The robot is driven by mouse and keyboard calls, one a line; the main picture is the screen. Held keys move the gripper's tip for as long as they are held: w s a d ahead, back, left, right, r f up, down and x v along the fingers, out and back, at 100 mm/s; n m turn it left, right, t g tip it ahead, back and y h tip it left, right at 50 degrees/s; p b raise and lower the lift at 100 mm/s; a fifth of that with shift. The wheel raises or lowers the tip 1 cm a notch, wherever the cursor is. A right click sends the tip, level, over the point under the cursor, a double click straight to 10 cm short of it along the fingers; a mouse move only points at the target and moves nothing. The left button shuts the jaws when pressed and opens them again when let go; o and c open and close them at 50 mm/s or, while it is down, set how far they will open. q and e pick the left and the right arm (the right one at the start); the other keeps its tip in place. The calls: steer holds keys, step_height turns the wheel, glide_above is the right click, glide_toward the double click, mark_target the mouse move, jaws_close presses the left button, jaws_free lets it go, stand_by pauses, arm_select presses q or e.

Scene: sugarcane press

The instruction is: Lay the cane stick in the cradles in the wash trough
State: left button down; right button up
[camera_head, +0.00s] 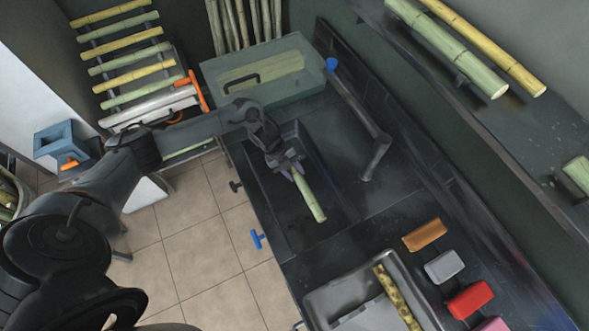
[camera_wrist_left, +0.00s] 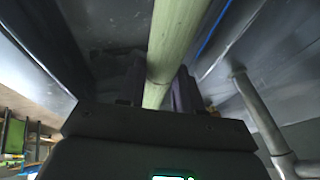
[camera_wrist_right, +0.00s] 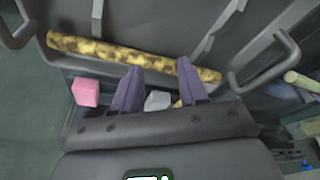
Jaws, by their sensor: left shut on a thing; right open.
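A pale green cane stick (camera_head: 311,196) is in my left gripper (camera_head: 286,166), over the dark sunken wash trough (camera_head: 269,207). In the left wrist view the stick (camera_wrist_left: 171,50) runs lengthwise between the two fingers (camera_wrist_left: 158,92), which are shut on it. I cannot tell whether the stick touches the trough, and no cradles can be made out. My right gripper (camera_wrist_right: 158,85) shows in the right wrist view, open and empty, in front of a brown-spotted stick (camera_wrist_right: 120,52). It is not seen in the head view.
A grey tray (camera_head: 322,299) holding the spotted stick (camera_head: 398,296) stands at the front. Orange (camera_head: 425,234), white (camera_head: 444,267), red (camera_head: 470,299) and pink blocks lie right of it. A grey faucet pipe (camera_head: 377,152) stands right of the trough. A glass tank (camera_head: 262,78) is behind.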

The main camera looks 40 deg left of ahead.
arm_select(q)
step_height(320, 180, down, 8)
steer(key=b, duration=0.6)
steer(key=shift+w+r, duration=0.1)
steer(key=shift+r, duration=0.05)
arm_select(e)
step_height(320, 180, down, 7)
steer(key=shift+w+r, duration=0.1)
steer(key=shift+w, duration=0.05)
arm_select(q)
steer(key=shift+f+b, duration=1.4)
steer(key=shift+f, duration=0.25)
arm_select(e)
steer(key=shift+f, duration=1.25)
arm_select(q)
steer(key=shift+c, duration=0.6)
jaws_free()
arm_select(e)
steer(key=shift+r, duration=0.1)
arm_select(q)
steer(key=p+v, duration=0.5)
steer(key=v, duration=0.2)
arm_select(e)
steer(key=shift+r, duration=2.6)
